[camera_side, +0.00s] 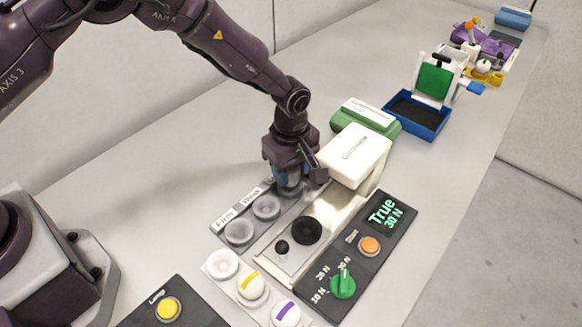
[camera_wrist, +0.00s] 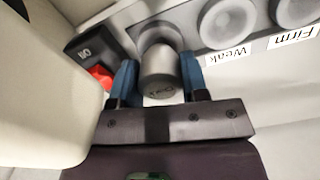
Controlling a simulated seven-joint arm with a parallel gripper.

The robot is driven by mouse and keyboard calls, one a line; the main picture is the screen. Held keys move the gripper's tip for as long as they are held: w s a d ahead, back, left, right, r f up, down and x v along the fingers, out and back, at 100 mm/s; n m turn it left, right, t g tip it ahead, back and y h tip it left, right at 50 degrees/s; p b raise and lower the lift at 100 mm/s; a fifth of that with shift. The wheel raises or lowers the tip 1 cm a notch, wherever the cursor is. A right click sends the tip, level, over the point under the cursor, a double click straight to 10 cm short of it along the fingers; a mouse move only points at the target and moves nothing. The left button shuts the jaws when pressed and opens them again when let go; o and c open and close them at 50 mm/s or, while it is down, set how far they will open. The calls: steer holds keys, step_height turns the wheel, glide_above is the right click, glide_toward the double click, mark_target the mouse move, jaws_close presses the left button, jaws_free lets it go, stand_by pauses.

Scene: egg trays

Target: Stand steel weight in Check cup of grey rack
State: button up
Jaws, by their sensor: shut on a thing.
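My gripper (camera_side: 290,180) points down over the far end of the grey rack (camera_side: 222,226). Its blue fingers are shut on the steel weight (camera_wrist: 160,82), a grey cylinder with a mark on its end, seen between the fingers (camera_wrist: 159,72) in the wrist view. The weight is lined up with the rack's third cup, beyond the Weak cup (camera_side: 266,207) and the Firm cup (camera_side: 240,231). The gripper and weight cover most of that cup and its label. I cannot tell whether the weight touches the cup's floor.
A white-topped press machine (camera_side: 357,152) stands close right of my gripper. Its panel has a green knob (camera_side: 343,284), an orange button (camera_side: 369,246) and a display reading True 30 N (camera_side: 385,213). A white egg tray (camera_side: 222,265) lies in front. The table left of the rack is clear.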

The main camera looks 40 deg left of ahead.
steer(key=shift+f, duration=0.6)
stand_by(0.6)
stand_by(0.3)
steer(key=o, duration=1.1)
steer(key=shift+o, duration=0.2)
step_height(320, 180, up, 13)
steer(key=shift+r, duration=0.75)
